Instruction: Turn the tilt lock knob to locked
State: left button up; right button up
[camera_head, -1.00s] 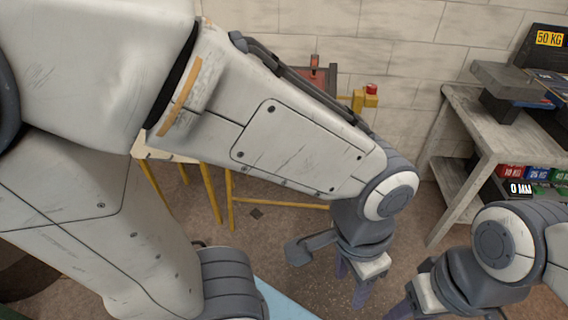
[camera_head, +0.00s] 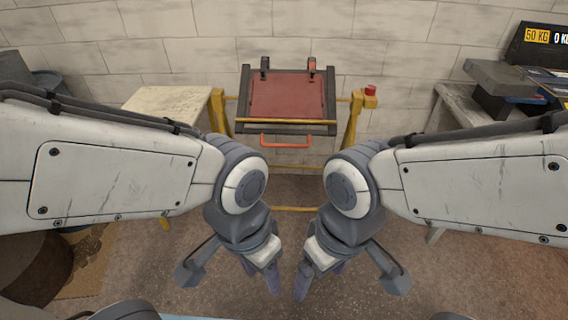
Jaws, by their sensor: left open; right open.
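A red knob (camera_head: 371,90) sits on a yellow block at the top right of the yellow-legged frame (camera_head: 353,122) in the head view. I cannot read its lock position. The frame carries a tilted dark red panel (camera_head: 287,97) with a dark rim, two clamps at its top edge and an orange handle (camera_head: 285,141) below. My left gripper (camera_head: 262,277) and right gripper (camera_head: 317,277) point down, side by side, in front of and below the frame. Both are open with nothing between their fingers. Both are well apart from the knob.
A pale table (camera_head: 170,101) stands left of the frame. A brown round container (camera_head: 35,265) is at lower left. The floor before the frame is clear.

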aim_at(370, 91)
jog(key=z, duration=0.4)
jog(key=i, duration=1.5)
jog(key=u, duration=0.7)
jog(key=i, duration=0.35)
jog(key=u, duration=0.15)
